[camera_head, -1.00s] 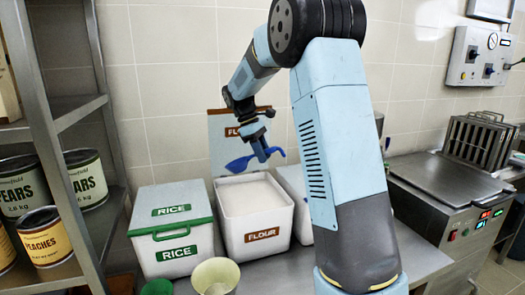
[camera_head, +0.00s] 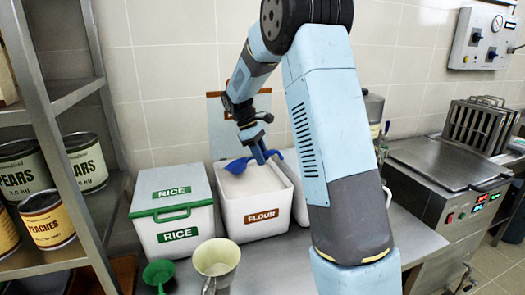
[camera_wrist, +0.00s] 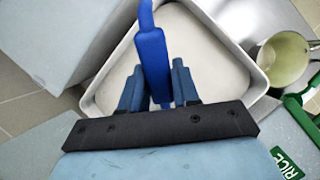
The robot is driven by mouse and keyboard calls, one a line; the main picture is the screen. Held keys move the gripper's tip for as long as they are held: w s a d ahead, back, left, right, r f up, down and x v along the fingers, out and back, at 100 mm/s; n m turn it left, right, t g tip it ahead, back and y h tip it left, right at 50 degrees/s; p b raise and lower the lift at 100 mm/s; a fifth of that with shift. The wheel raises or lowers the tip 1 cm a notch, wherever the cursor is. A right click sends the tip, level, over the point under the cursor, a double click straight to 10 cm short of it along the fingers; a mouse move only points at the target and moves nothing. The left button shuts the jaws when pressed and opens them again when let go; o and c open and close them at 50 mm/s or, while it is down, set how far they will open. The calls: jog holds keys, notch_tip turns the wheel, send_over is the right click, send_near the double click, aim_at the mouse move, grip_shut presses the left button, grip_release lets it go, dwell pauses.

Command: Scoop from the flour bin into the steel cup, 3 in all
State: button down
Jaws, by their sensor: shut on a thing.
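The flour bin (camera_head: 262,219) is an open white box with a FLOUR label, filled with white flour (camera_head: 232,184). My gripper (camera_head: 262,158) is shut on the handle of a blue scoop (camera_head: 238,165), over the bin's back part. The scoop's bowl is low at the flour; I cannot tell whether it touches. In the wrist view the blue handle (camera_wrist: 153,55) stands between my fingers above the flour, and the bowl is out of frame.
A closed white rice bin with a green-trimmed lid (camera_head: 172,222) stands left of the flour bin. A small green scoop or cup (camera_head: 158,272) is at the front left. A shelf with cans (camera_head: 85,160) is at left. A steel machine (camera_head: 445,170) is at right.

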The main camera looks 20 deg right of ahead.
aim_at(268, 151)
jog(key=shift+f, duration=3)
jog(key=shift+s+d+r, duration=0.1)
jog(key=shift+d, duration=0.05)
jog(key=shift+r, duration=0.15)
jog(key=shift+r, duration=6.9)
jog(key=shift+s+d+f+t+y, duration=0.3)
jog(key=shift+f+t+y, duration=0.1)
jog(key=shift+f+y, duration=0.2)
jog(key=shift+s+d+f+t+y, duration=0.25)
jog(key=shift+f+t+y, duration=0.3)
jog(key=shift+f+y, duration=0.15)
jog(key=shift+s+d+f+t+y, duration=0.1)
jog(key=shift+d+f+t+y, duration=0.15)
jog(key=shift+f+t+y, duration=0.45)
jog(key=shift+f, duration=0.1)
